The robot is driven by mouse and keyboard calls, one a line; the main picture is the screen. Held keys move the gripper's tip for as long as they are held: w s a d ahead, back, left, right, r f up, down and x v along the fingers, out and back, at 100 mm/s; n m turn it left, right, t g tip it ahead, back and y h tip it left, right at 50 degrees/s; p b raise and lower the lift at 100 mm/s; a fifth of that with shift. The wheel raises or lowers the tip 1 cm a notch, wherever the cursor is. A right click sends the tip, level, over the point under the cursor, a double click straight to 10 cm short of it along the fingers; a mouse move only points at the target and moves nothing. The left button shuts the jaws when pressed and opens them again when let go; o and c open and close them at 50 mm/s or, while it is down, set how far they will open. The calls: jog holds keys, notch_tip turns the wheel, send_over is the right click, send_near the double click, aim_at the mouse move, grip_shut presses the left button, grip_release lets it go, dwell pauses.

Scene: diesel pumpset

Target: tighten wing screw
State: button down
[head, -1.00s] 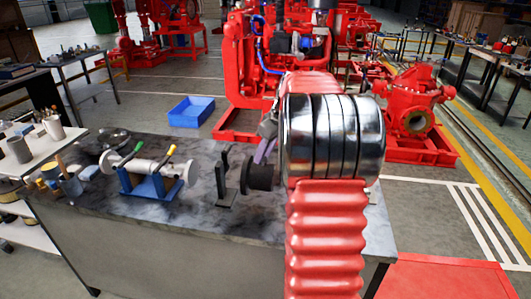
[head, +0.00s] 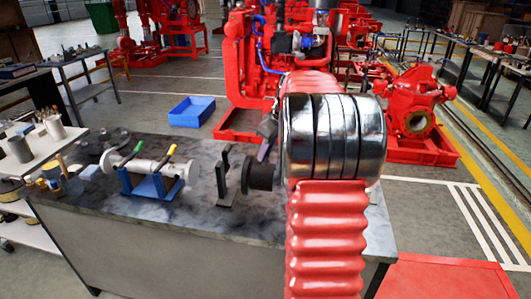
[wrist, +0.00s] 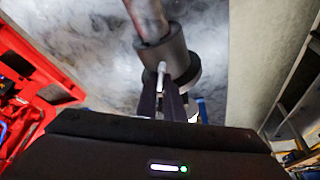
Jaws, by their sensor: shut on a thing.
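In the wrist view, the wing screw (wrist: 161,72) is a small pale grey piece against the side of a dark grey cylinder (wrist: 163,52). My gripper (wrist: 161,92) has its two dark purple fingers shut on it, close to the cylinder. The fingers hide most of the screw. In the head view, my gripper (head: 265,148) shows only partly beside my arm, just above a black cylinder (head: 262,177) at the bench's right part. The screw itself cannot be made out there.
A blue stand (head: 150,188) with a pale shaft and green and orange handles sits left on the dark bench top (head: 105,205). A black upright bracket (head: 223,178) stands between it and the cylinder. A blue bin (head: 192,111) and red pump machinery (head: 415,113) are beyond.

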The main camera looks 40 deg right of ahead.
jog(key=shift+m, duration=0.3)
jog(key=m, duration=0.1)
jog(key=m+h, duration=0.1)
jog(key=m, duration=0.1)
jog(key=m+h, duration=0.1)
jog(key=shift+w+a+m, duration=0.1)
jog(key=shift+a+m, duration=0.15)
jog(key=shift+m, duration=0.05)
jog(key=m+h, duration=0.1)
jog(key=m, duration=0.1)
jog(key=m+g, duration=0.1)
jog(key=m, duration=0.2)
jog(key=shift+w+a+m+h, duration=0.1)
jog(key=shift+a+m+h, duration=0.1)
jog(key=shift+m+h, duration=0.15)
jog(key=m+g, duration=0.1)
jog(key=m, duration=0.1)
jog(key=m+g+h, duration=0.1)
jog(key=m, duration=0.2)
jog(key=shift+w+a, duration=0.1)
jog(key=m+g, duration=0.1)
jog(key=m, duration=0.1)
jog(key=m+g, duration=0.1)
jog(key=m, duration=0.2)
jog(key=shift+w+m, duration=0.15)
jog(key=shift+m, duration=0.1)
jog(key=c, duration=1.9)
grip_release()
jog(key=shift+o, duration=0.2)
